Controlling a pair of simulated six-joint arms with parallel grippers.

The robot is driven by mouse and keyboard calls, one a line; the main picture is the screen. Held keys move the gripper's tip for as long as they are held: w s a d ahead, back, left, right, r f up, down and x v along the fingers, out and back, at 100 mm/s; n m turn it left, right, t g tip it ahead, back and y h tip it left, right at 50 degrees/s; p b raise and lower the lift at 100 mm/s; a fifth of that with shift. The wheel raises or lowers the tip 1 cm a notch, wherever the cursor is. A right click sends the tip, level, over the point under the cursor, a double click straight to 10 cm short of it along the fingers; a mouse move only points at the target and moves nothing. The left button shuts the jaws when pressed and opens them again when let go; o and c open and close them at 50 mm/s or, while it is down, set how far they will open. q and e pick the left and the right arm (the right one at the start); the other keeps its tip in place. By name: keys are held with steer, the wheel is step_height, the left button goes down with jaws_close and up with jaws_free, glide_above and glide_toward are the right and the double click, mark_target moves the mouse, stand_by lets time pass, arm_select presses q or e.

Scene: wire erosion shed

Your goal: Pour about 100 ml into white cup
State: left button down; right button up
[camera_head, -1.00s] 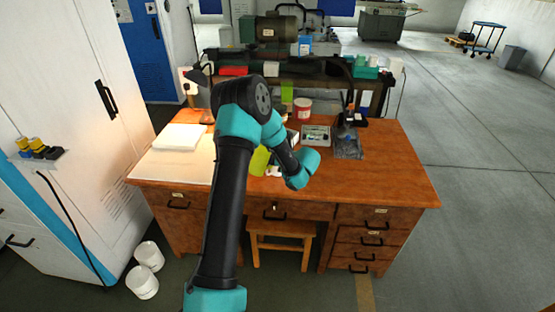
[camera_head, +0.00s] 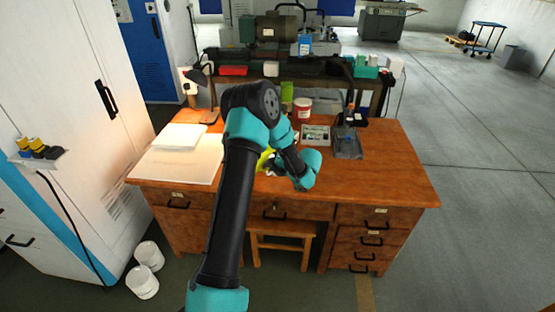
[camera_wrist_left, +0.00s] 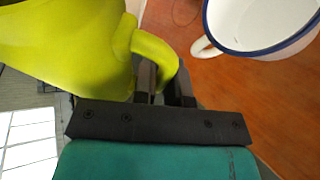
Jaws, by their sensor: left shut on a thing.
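A yellow-green jug (camera_wrist_left: 65,45) fills the upper left of the left wrist view. My left gripper (camera_wrist_left: 168,85) is shut on its handle. In the head view only a small part of the jug (camera_head: 265,159) shows beside my left arm, which hides most of it and the gripper. The white cup (camera_wrist_left: 268,28) with a dark blue rim stands at the upper right of the wrist view, just right of the jug and apart from it. Its handle points toward the jug. No liquid shows in either, and the jug's exact tilt is unclear. My right gripper is not in view.
The wooden desk (camera_head: 380,180) is clear at its right front. A red-and-white tin (camera_head: 302,107), a tray of small parts (camera_head: 315,135) and a dark device (camera_head: 347,143) stand toward the back. Papers (camera_head: 180,165) and a lamp (camera_head: 200,88) are on the left.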

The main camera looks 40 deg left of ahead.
arm_select(q)
steer(key=shift+s+f+m+g, duration=0.4)
steer(key=shift+m+g, duration=0.1)
steer(key=shift+m, duration=0.1)
stand_by(0.4)
steer(key=shift+s+r, duration=0.1)
steer(key=shift+s, duration=0.2)
stand_by(0.4)
steer(key=shift+s+d+r+m+g+y, duration=0.1)
steer(key=shift+s+r+m+g+y, duration=0.05)
steer(key=shift+r+m+g+y, duration=0.15)
stand_by(1.1)
steer(key=shift+s+r+g, duration=0.1)
steer(key=shift+s+g, duration=0.2)
steer(key=shift+s, duration=0.05)
stand_by(0.5)
steer(key=shift+s+f, duration=0.15)
steer(key=shift+f, duration=0.1)
steer(key=shift+n+t, duration=0.6)
steer(key=shift+t, duration=0.1)
steer(key=shift+w+r+n+t, duration=0.2)
steer(key=shift+w+n+t, duration=0.1)
steer(key=shift+w, duration=0.05)
